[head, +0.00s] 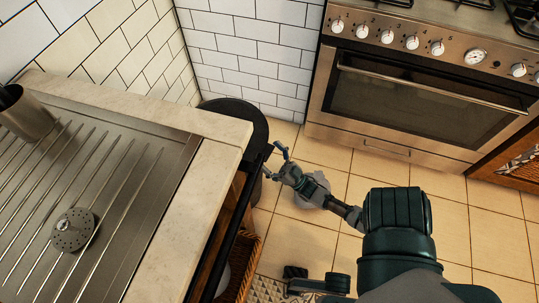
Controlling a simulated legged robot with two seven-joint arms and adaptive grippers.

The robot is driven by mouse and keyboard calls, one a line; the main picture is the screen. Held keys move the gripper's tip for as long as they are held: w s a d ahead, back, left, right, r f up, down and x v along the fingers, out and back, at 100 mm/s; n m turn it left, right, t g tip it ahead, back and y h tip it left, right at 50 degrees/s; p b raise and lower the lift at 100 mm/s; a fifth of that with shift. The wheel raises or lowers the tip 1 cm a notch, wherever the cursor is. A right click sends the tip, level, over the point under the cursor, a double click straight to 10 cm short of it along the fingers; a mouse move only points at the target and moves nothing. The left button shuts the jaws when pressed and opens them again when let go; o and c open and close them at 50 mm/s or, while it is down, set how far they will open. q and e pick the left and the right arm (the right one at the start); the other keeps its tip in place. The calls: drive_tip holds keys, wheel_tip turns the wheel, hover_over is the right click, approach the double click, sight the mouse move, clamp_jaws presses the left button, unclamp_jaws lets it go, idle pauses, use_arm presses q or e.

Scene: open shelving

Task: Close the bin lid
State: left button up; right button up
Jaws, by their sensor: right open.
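The dark round bin (257,127) stands in the corner between the counter and the oven. The counter corner hides part of it. Its dark round top shows, but I cannot tell how far the lid is open. My right gripper (272,160) is open and empty, with its fingers spread, just in front of the bin near the counter's edge. I cannot tell whether a finger touches the bin.
The counter (185,222) with a metal drainboard (118,165) fills the left, with a dark rail (229,222) along its front. A steel oven (420,95) stands at the back right. Tiled floor (330,150) lies clear between oven and arm. A white tiled wall is behind the bin.

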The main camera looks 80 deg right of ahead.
drive_tip(key=v, duration=1.2)
drive_tip(key=shift+f, duration=0.2)
drive_tip(key=shift+d, duration=0.1)
